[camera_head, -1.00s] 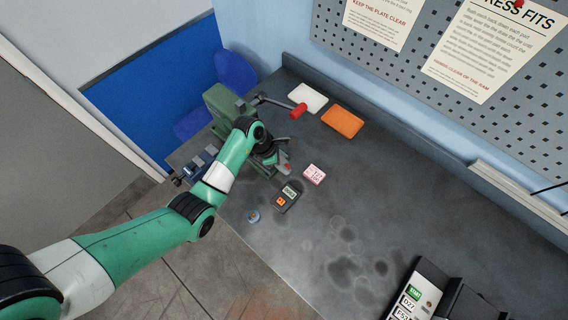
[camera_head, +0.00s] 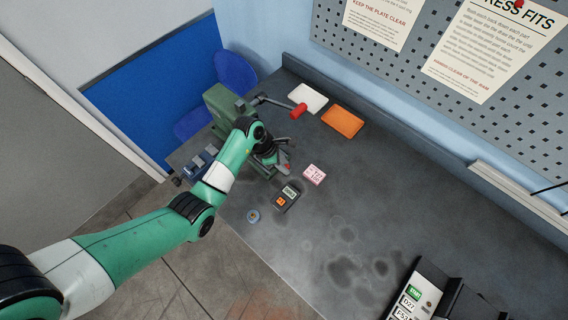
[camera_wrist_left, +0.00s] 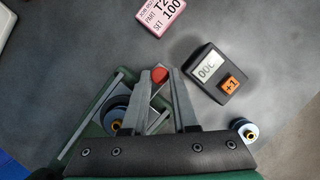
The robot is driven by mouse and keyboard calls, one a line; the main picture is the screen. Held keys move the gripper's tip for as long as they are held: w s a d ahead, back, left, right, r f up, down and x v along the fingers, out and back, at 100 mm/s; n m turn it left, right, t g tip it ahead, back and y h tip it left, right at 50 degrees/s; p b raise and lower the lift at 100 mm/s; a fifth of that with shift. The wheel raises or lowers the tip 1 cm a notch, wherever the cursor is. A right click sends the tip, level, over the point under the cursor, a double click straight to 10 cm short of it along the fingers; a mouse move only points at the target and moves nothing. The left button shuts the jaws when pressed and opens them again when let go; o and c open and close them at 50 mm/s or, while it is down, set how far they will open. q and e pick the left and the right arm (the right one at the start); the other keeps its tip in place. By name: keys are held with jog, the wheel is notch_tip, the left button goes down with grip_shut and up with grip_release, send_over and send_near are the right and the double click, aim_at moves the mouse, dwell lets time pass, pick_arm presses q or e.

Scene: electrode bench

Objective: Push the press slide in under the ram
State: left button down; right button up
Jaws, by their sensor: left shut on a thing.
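The green press (camera_head: 218,108) stands at the bench's left end, with a lever ending in a red grip (camera_head: 299,110). My left gripper (camera_head: 285,166) is low in front of it, partly hiding the slide. A dark blue round part with a brass centre (camera_wrist_left: 116,125) shows beside the left finger, over the slide area. The ram is not clearly visible. My right gripper is not in view.
A counter with an orange +1 button (camera_head: 287,198), a pink job card (camera_head: 314,174) and a loose blue round part (camera_head: 253,216) lie close to the gripper. White (camera_head: 308,97) and orange (camera_head: 342,121) trays sit at the back. The middle bench is clear.

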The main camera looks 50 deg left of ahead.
pick_arm(q)
jog(key=a, duration=0.3)
jog(key=shift+s+a+p, duration=0.25)
jog(key=shift+a+p, duration=0.05)
jog(key=shift+d, duration=0.1)
jog(key=c, duration=0.7)
grip_release()
jog(key=p+v, duration=0.3)
jog(key=v, duration=0.8)
jog(key=shift+r, duration=0.35)
